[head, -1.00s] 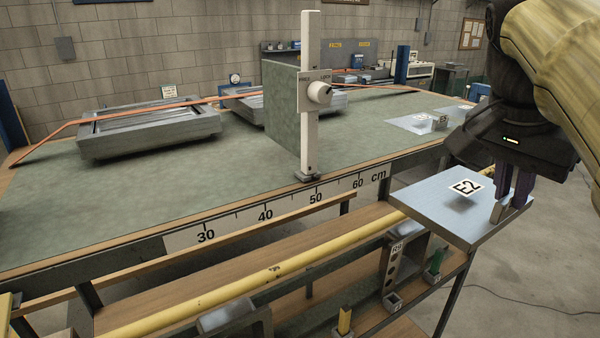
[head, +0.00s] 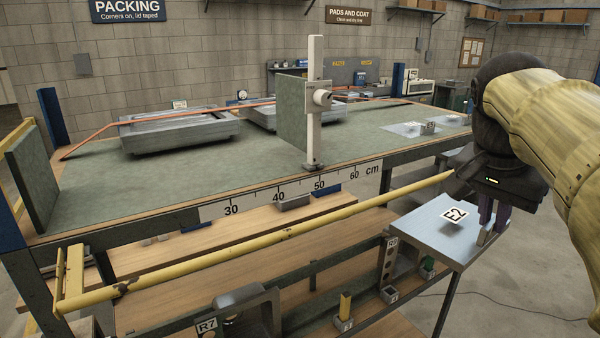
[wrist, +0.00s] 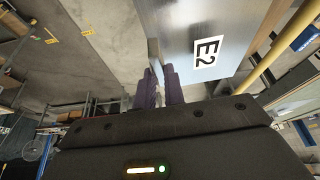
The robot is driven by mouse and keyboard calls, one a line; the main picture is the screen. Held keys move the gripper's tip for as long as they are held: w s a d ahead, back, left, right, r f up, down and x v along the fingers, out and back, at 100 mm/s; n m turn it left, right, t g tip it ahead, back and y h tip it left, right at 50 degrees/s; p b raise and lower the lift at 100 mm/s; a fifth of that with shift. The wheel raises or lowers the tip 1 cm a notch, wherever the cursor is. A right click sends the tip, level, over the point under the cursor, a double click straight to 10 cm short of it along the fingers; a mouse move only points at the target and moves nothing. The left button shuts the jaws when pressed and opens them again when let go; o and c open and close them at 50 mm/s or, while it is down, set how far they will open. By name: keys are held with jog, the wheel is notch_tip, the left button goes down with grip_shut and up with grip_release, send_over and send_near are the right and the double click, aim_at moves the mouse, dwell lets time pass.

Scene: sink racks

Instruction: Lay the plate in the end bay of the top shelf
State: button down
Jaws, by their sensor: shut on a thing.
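The plate (head: 428,230) is a flat, square, pale grey metal sheet with an "E2" label on its face. In the head view it is at the right, roughly level, near the right end of the rack. My gripper (head: 488,226) is shut at its right edge, on a small upright metal piece there. The wrist view shows the plate (wrist: 185,40) beyond my closed fingers (wrist: 160,78). The top shelf (head: 200,180) has a green surface and a numbered scale (head: 290,193) along its front edge. The fingertips' exact contact is partly hidden.
An upright green divider (head: 291,110) and a white post with a knob (head: 315,130) stand on the top shelf. Metal trays (head: 180,130) sit behind. A yellow rail (head: 290,235) runs along the front, above wooden lower shelves. A green panel (head: 32,180) closes the left end.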

jog(key=w+a+f+n+y, duration=0.1)
jog(key=w+f+n, duration=0.1)
jog(key=w+f, duration=0.5)
jog(key=w+a+f+n+t, duration=0.1)
jog(key=w+f, duration=0.3)
jog(key=f, duration=0.8)
jog(key=w+f+n+y, duration=0.1)
jog(key=w+f+n, duration=0.1)
jog(key=w+f, duration=0.5)
jog(key=s+a+f+n, duration=0.1)
jog(key=s+a+f, duration=0.2)
jog(key=f, duration=0.8)
jog(key=s+a+f+n+y, duration=0.1)
jog(key=s+a+f+n, duration=0.1)
jog(key=f, duration=0.8)
jog(key=s+a+f+n, duration=0.2)
jog(key=s+a+f, duration=0.2)
jog(key=f, duration=0.7)
jog(key=shift+f+t, duration=0.3)
jog(key=shift+t, duration=0.1)
jog(key=shift+w+a, duration=0.15)
